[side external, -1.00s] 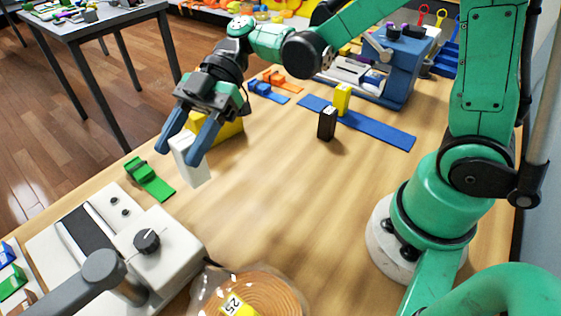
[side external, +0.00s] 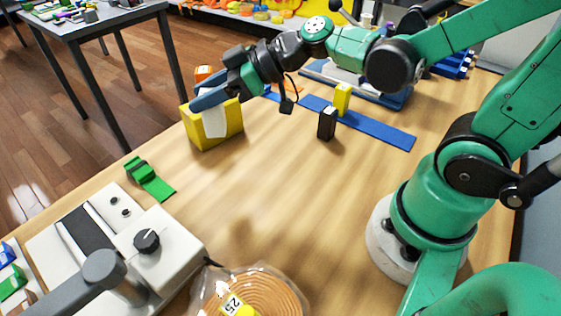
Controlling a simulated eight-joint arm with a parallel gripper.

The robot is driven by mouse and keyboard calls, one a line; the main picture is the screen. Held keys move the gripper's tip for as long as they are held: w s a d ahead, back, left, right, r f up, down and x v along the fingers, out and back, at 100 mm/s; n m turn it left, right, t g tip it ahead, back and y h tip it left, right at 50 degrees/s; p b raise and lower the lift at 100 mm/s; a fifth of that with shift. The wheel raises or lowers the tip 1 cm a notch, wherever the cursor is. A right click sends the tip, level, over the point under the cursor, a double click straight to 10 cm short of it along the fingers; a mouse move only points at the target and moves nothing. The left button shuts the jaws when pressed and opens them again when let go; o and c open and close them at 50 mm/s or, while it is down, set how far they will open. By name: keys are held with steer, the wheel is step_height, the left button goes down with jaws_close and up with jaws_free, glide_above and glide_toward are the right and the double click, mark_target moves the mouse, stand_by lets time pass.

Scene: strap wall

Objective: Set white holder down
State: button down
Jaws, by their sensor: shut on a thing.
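The white holder (side external: 213,121) is a small pale block. My gripper (side external: 207,99) is shut on it, with its blue fingers reaching to the left. The holder appears in front of the yellow box (side external: 232,120), covering part of that box's face. I cannot tell whether the holder touches the box or the table. My fingers hide the holder's upper part.
A green strap piece (side external: 150,181) lies near the table's left edge. A black block (side external: 327,123) and a yellow block (side external: 342,98) stand by a long blue strap (side external: 378,126). A grey-white machine (side external: 150,245) stands at front left. The middle wood is clear.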

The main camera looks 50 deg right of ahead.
steer(key=w+d+r+m+t+h, duration=0.1)
steer(key=d+m+t+h, duration=0.2)
steer(key=d+m+h, duration=0.5)
steer(key=shift+d+r+h, duration=0.15)
steer(key=shift+r+h, duration=0.1)
steer(key=shift+h, duration=0.05)
